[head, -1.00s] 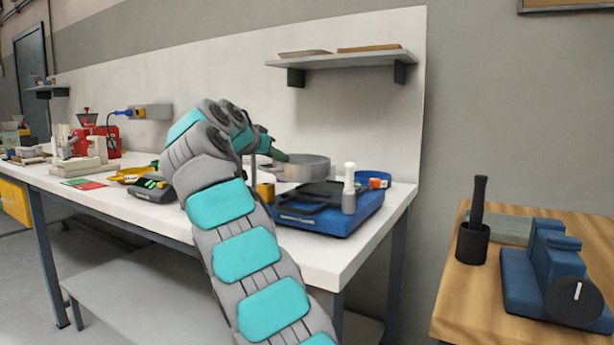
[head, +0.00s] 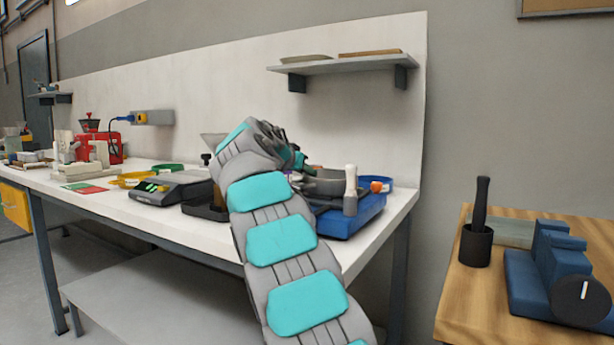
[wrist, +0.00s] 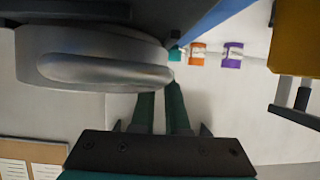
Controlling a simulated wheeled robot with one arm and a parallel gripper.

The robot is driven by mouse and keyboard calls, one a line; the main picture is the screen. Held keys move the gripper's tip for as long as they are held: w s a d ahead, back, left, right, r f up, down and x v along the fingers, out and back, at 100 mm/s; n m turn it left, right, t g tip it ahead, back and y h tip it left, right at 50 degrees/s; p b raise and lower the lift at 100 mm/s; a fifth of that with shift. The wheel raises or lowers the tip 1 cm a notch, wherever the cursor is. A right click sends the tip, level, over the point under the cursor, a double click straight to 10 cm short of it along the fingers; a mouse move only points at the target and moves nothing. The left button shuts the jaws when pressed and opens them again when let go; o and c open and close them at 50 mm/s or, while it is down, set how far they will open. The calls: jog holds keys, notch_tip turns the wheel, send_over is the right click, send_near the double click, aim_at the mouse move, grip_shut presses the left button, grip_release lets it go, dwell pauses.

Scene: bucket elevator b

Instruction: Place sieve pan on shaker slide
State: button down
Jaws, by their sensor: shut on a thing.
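The sieve pan (head: 325,184) is a round grey metal pan over the blue shaker (head: 352,224) at the right end of the bench, partly hidden by my arm and a white bottle. My gripper (head: 300,161) is shut on the pan at its left side. In the wrist view, the green fingers (wrist: 160,102) reach to the edge of the pan (wrist: 90,58). A strip of blue shaker (wrist: 205,22) shows above it there. I cannot tell whether the pan touches the shaker slide, which is mostly hidden.
The white bottle (head: 350,190) stands at the shaker's front right, close to the pan. A scale (head: 165,188) with a green display sits left of my arm. A wall shelf (head: 345,64) is above. A wooden table (head: 455,300) stands to the right.

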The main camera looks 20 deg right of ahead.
jog(key=shift+f, duration=0.25)
jog(key=c, duration=0.9)
grip_release()
jog(key=b+v, duration=0.1)
jog(key=v, duration=1.1)
jog(key=shift+a, duration=0.1)
